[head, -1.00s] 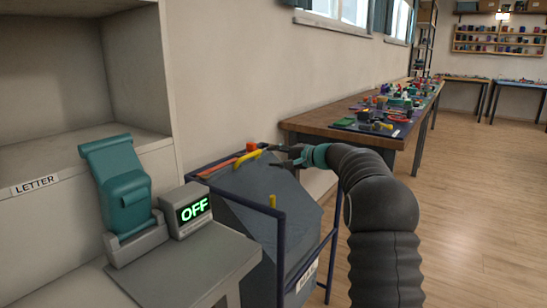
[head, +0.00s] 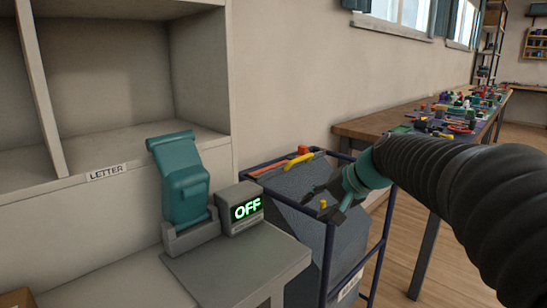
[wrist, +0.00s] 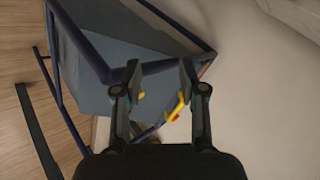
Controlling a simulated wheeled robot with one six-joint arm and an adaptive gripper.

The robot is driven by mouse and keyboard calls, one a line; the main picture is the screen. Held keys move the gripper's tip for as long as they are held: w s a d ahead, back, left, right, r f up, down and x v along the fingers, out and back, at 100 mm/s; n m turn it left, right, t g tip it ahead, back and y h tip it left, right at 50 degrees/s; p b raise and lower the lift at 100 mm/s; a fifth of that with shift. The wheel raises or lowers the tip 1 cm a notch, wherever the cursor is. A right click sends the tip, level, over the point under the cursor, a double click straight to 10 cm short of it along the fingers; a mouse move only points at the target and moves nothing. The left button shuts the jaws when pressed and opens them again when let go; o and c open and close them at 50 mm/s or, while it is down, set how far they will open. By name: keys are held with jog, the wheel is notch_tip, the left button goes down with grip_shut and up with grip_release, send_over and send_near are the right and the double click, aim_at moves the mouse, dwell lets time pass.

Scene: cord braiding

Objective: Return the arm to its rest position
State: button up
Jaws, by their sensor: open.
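My arm reaches in from the right in the head view, covered in a black ribbed sleeve with a teal collar at the wrist. My gripper (head: 318,198) is above the grey bin in the blue frame. In the wrist view my gripper (wrist: 158,75) shows two dark fingers spread apart, with nothing between them. A yellow handle (head: 298,160) is on the bin's far edge, behind the fingers; it also shows in the wrist view (wrist: 176,108).
A grey bin (head: 345,238) stands in a blue tube frame (head: 330,262). A cluttered wooden table (head: 372,124) runs along the wall. Floor is clear at right.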

jog(key=s+d+f+n+h, duration=0.1)
jog(key=s+d+f+h, duration=0.1)
jog(key=s, duration=0.7)
jog(key=s+d+f+n+h, duration=0.1)
jog(key=s+f+h, duration=0.1)
jog(key=s+f, duration=0.3)
jog(key=s+d+f+n+h, duration=0.2)
jog(key=s+f, duration=0.1)
jog(key=s, duration=0.9)
jog(key=shift+s+d+f+g, duration=0.3)
jog(key=shift+d+f, duration=0.05)
